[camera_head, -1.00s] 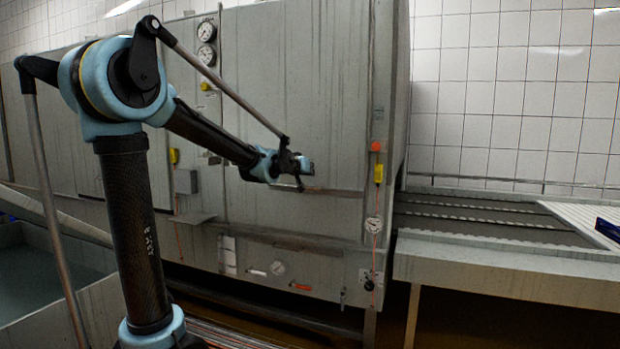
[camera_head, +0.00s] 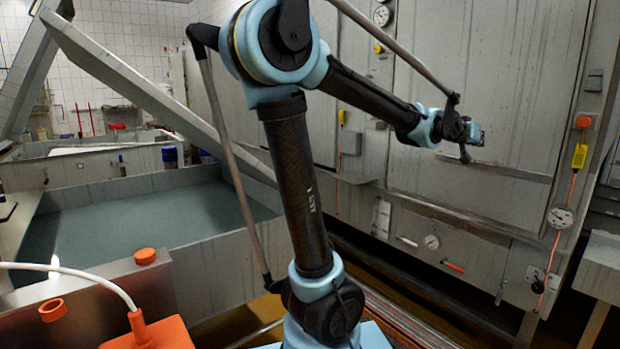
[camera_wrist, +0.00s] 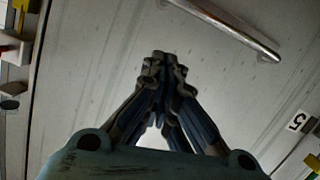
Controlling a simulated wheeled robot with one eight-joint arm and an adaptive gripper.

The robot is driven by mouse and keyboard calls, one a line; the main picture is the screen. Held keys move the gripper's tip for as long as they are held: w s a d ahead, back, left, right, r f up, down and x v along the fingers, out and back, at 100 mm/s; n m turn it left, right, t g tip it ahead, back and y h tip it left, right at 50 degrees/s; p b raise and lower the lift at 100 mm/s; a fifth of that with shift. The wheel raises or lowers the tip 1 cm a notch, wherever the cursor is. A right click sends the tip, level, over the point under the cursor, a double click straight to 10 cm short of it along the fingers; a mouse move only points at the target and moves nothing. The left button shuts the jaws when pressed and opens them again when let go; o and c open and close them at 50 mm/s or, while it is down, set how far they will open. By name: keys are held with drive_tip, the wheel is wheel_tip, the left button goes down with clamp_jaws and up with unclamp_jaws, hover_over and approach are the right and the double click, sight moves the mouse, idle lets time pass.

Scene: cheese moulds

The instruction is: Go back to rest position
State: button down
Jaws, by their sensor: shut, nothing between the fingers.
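My gripper (camera_wrist: 163,68) shows in the wrist view with its fingertips together and nothing between them. In the head view my gripper (camera_head: 474,134) is at the end of my raised arm, in front of the large grey metal cabinet (camera_head: 500,60). The arm is bent, with the forearm sloping down to the right. In the wrist view a metal bar handle (camera_wrist: 235,30) on a pale panel lies beyond the fingertips. I cannot tell how far the gripper is from the panel.
A grey vat (camera_head: 150,215) with liquid stands at the left. Orange parts (camera_head: 145,330) and a white hose (camera_head: 85,275) are at the lower left. The cabinet front bears gauges (camera_head: 432,241) and a yellow tag (camera_head: 579,156).

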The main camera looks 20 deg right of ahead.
drive_tip(key=w+a+f+n+t+y, duration=0.1)
drive_tip(key=w+a+f+n+y, duration=0.25)
drive_tip(key=a, duration=0.75)
drive_tip(key=w+a+f+y, duration=0.2)
drive_tip(key=w+a+f, duration=0.2)
drive_tip(key=a+f, duration=0.45)
drive_tip(key=w+a+f+n+t+y, duration=0.1)
drive_tip(key=w+a+f+n+y, duration=0.2)
drive_tip(key=a, duration=0.9)
drive_tip(key=s+a+f+n+g+y, duration=0.1)
drive_tip(key=s+a+f+y, duration=0.1)
drive_tip(key=a+f, duration=0.5)
drive_tip(key=s+a+f+n+g+y, duration=0.1)
drive_tip(key=s+a+f+y, duration=0.1)
drive_tip(key=a, duration=0.8)
drive_tip(key=s+a+f+n+g+y, duration=0.2)
drive_tip(key=s+a+f+n, duration=0.1)
drive_tip(key=s+a+f, duration=0.6)
drive_tip(key=s+a, duration=0.3)
drive_tip(key=shift+f+g, duration=0.2)
drive_tip(key=shift+g, duration=0.2)
drive_tip(key=shift+w+n, duration=0.1)
drive_tip(key=shift+n, duration=0.15)
drive_tip(key=shift+w+f, duration=0.2)
drive_tip(key=shift+w, duration=0.25)
